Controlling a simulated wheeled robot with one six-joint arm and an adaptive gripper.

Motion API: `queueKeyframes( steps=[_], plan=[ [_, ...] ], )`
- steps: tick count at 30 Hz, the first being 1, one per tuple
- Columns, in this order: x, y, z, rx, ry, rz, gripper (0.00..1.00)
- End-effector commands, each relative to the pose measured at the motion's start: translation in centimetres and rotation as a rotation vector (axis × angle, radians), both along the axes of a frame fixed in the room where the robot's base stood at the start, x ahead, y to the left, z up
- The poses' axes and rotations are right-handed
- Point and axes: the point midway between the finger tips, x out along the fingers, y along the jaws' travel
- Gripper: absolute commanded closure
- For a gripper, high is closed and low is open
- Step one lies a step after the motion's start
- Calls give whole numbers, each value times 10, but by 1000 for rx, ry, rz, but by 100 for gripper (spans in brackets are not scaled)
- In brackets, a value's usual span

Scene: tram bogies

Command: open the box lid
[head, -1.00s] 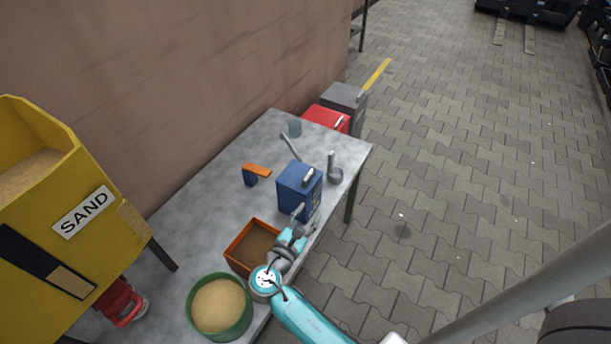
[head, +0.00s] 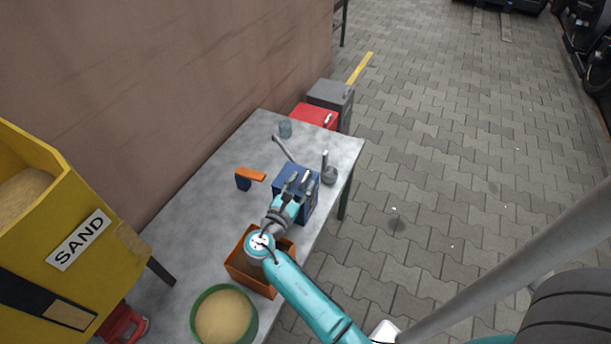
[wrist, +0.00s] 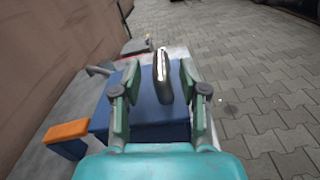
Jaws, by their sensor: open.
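The blue box (head: 309,201) stands on the grey table with its lid shut. A light metal handle (wrist: 162,76) sits on top of the box lid (wrist: 146,110). My gripper (head: 299,181) is open over the lid. In the wrist view, its two green fingers (wrist: 160,80) stand on either side of the handle, apart from it. The gripper hides part of the lid in the head view.
An orange-rimmed tray (head: 241,271) and a green tub of sand (head: 195,318) stand nearer on the table (head: 190,222). An orange-and-blue object (head: 250,174) lies left of the box. A metal object (head: 329,174) stands right behind it.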

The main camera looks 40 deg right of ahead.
Motion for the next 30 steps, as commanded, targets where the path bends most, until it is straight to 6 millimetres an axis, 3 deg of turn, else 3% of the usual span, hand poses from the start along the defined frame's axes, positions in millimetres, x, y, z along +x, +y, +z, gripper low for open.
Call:
queueKeyframes(
  steps=[6, 18, 19, 24, 30],
  plan=[
    [8, -25, -1, 0, 0, -2, 57],
    [11, -32, 0, 1, 0, 0, 57],
    [11, -32, 0, 1, 0, 0, 59],
    [11, -32, 0, 1, 0, 0, 100],
    [11, -32, 0, 1, 0, 1, 100]
  ],
)
